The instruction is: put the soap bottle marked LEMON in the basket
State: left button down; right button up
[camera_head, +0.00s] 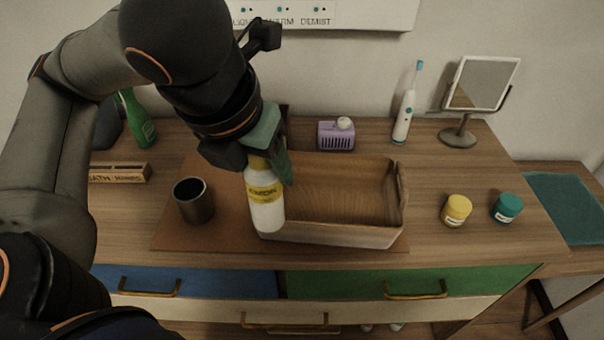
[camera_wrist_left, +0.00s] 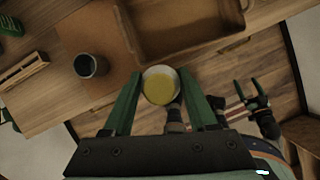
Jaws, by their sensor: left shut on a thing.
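The soap bottle (camera_head: 265,206), white with a yellow label that reads LEMON, hangs upright in my left gripper (camera_head: 268,163), which is shut on its top. In the left wrist view its round yellow top (camera_wrist_left: 160,86) sits between the two green fingers (camera_wrist_left: 157,102). The wooden basket (camera_head: 335,235) stands on the counter and looks empty. In the head view the bottle overlaps the basket's left front corner; in the wrist view it is outside the basket, on its near side. My right gripper (camera_wrist_left: 249,90) shows only in the wrist view, fingers apart and empty.
A dark cup (camera_head: 194,203) stands left of the bottle on a brown mat (camera_head: 180,238). A green bottle (camera_head: 138,122) and a wooden block (camera_head: 120,173) are farther left. A purple item (camera_head: 335,137) is behind the basket. Yellow (camera_head: 456,210) and teal (camera_head: 507,208) jars stand right.

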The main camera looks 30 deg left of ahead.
pick_arm(q)
jog(key=shift+w+a+f+p, duration=0.15)
jog(key=shift+w+p, duration=0.1)
jog(key=shift+w, duration=0.15)
jog(key=shift+w+a+f+p, duration=0.1)
jog(key=shift+w+p, duration=0.15)
jog(key=shift+w, duration=0.15)
jog(key=w+a+f+b, duration=0.3)
jog(key=w+f, duration=0.7)
jog(key=f, duration=0.1)
jog(key=shift+a+f, duration=0.35)
jog(key=shift+a, duration=0.05)
pick_arm(e)
jog(key=shift+w+a+f, duration=0.1)
jog(key=shift+a+f, duration=0.2)
jog(key=shift+f, duration=0.4)
pick_arm(q)
jog(key=shift+f, duration=0.15)
pick_arm(e)
jog(key=shift+r, duration=0.1)
pick_arm(q)
jog(key=shift+c, duration=1)
grip_release()
